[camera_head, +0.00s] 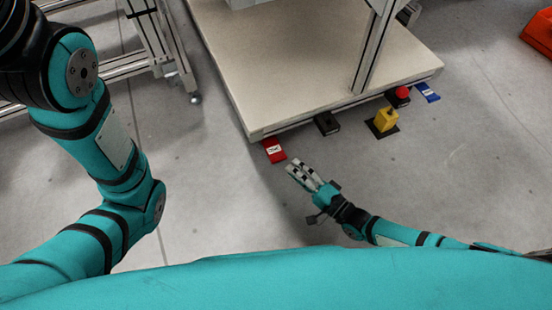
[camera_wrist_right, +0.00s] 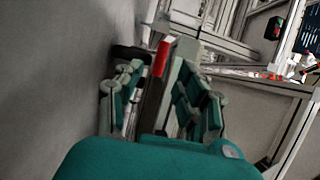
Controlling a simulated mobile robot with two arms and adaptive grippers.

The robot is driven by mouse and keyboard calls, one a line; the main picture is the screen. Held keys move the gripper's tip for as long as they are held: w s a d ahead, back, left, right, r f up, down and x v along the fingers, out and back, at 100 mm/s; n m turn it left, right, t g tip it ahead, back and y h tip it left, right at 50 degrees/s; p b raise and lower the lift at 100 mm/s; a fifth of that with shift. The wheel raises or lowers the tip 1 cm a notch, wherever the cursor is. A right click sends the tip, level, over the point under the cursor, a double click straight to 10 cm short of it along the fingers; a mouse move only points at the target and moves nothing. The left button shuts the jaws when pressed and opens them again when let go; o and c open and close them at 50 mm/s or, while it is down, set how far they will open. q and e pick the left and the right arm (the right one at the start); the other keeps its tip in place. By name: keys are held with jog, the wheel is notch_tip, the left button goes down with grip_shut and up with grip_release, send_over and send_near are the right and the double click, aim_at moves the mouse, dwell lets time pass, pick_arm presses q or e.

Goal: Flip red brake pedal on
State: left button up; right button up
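The red brake pedal (camera_head: 274,151) sits low at the front left corner of the pale platform in the head view. My right gripper (camera_head: 297,168) is close to the floor, just below and right of the pedal, with its fingers pointing towards it. In the right wrist view the red pedal (camera_wrist_right: 161,58) shows edge-on as a narrow strip beyond the gap between the fingers of my right gripper (camera_wrist_right: 157,82). The fingers are apart and hold nothing. Contact with the pedal cannot be told. My left arm shows at the left, but its gripper is out of view.
Along the platform (camera_head: 290,70) edge are a black pedal (camera_head: 327,124), a yellow box (camera_head: 386,119), a red button (camera_head: 402,92) and a blue pedal (camera_head: 427,92). A metal frame (camera_head: 158,40) stands at upper left. The floor around my right gripper is clear.

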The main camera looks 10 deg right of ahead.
aim_at(276, 156)
jog(key=b+x, duration=0.2)
jog(key=x, duration=0.4)
jog(key=shift+w+a+f, duration=0.1)
jog(key=shift+w+a, duration=0.05)
jog(key=shift+w, duration=0.05)
jog(key=shift+w+a+b, duration=0.4)
jog(key=shift+w+a, duration=0.05)
jog(key=shift+w, duration=0.1)
jog(key=shift+c, duration=0.3)
grip_shut()
